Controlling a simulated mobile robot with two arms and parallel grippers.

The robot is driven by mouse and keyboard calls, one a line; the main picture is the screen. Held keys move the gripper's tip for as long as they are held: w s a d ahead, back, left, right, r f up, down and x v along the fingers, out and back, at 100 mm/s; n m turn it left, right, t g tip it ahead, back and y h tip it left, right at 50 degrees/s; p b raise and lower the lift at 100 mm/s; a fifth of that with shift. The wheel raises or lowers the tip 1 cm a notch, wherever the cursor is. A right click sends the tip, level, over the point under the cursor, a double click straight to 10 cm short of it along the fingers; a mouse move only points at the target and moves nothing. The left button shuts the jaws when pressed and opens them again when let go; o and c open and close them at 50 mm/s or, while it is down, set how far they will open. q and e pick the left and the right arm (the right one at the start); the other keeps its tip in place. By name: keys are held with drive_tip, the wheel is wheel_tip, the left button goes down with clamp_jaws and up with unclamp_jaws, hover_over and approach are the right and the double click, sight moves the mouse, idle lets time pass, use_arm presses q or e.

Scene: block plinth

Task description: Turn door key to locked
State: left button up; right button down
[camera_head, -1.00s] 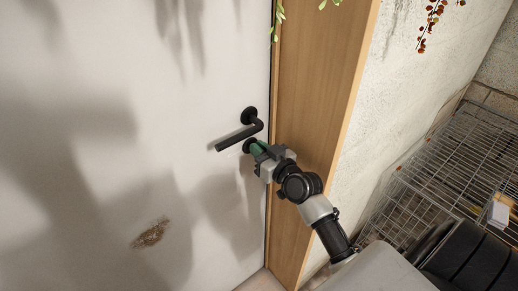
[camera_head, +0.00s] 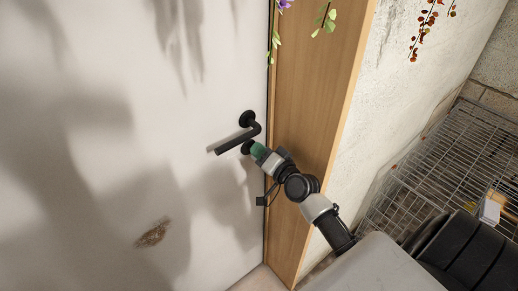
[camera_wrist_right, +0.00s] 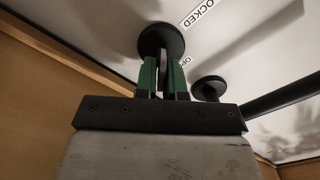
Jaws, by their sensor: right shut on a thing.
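My right gripper (camera_head: 256,149) is at the round black keyhole plate (camera_head: 248,146) on the white door (camera_head: 130,120), just below the handle. In the right wrist view, its green fingers (camera_wrist_right: 164,78) are shut on the door key (camera_wrist_right: 160,82), a thin piece in front of the round plate (camera_wrist_right: 161,40). Most of the key is hidden by the fingers. A "LOCKED" label (camera_wrist_right: 200,12) shows beyond the plate, and a partly hidden label starting "OP" (camera_wrist_right: 184,63) lies right of the fingers. My left gripper is out of view.
The black lever handle (camera_head: 236,141) is just above the keyhole plate, close to my fingers. A wooden door frame (camera_head: 318,90) stands right of the door. Wire crates (camera_head: 445,155) stand at the right by the rough wall.

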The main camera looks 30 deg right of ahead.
drive_tip(key=m, duration=0.3)
drive_tip(key=shift+d+f+m, duration=0.1)
drive_tip(key=shift+f+m, duration=0.05)
drive_tip(key=shift+m, duration=0.25)
drive_tip(key=shift+f+m+p, duration=0.2)
drive_tip(key=shift+m+p, duration=0.2)
drive_tip(key=shift+m, duration=1.4)
drive_tip(key=c, duration=1.3)
unclamp_jaws()
drive_tip(key=shift+d, duration=0.1)
